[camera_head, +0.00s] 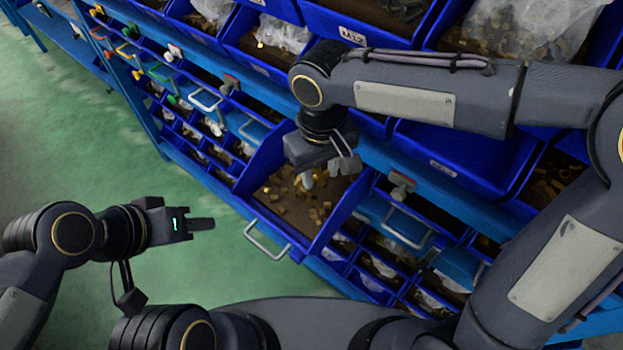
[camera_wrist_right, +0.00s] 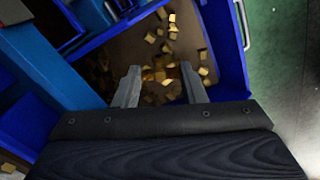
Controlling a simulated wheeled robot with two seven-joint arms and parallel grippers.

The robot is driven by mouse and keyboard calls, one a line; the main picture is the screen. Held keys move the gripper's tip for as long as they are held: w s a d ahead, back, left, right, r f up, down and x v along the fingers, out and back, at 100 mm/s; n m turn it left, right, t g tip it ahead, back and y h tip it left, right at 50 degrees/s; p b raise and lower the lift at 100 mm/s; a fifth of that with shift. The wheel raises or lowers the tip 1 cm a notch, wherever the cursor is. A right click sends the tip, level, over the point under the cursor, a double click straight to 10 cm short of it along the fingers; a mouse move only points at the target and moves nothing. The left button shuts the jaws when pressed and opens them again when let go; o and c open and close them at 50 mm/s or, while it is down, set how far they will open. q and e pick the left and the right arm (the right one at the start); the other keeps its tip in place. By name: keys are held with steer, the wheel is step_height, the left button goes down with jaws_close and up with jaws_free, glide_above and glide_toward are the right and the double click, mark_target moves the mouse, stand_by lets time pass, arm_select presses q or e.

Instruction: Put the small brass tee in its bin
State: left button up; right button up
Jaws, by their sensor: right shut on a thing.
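My right gripper (camera_head: 318,180) points down over an open blue drawer (camera_head: 326,232) that holds many loose small brass pieces (camera_head: 318,213). In the right wrist view its two fingers (camera_wrist_right: 162,80) stand apart, with brass between and beyond their tips. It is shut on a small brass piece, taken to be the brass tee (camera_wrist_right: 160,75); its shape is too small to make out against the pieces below. My left gripper (camera_head: 203,224) is over the green floor, away from the drawer, with nothing visible at its tips; its opening cannot be judged.
A blue rack of bins fills the back. Above the drawer stand bins with bagged and loose parts, such as one with clear bags (camera_head: 528,28). Closed drawers with handles (camera_head: 408,228) lie to the right and left. Open green floor (camera_head: 75,130) is at the left.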

mark_target(320, 179)
steer(key=f, duration=0.4)
steer(key=shift+s, duration=0.25)
steer(key=shift+f, duration=2)
steer(key=shift+f, duration=0.15)
steer(key=o, duration=1)
step_height(320, 179, up, 12)
steer(key=shift+r, duration=0.2)
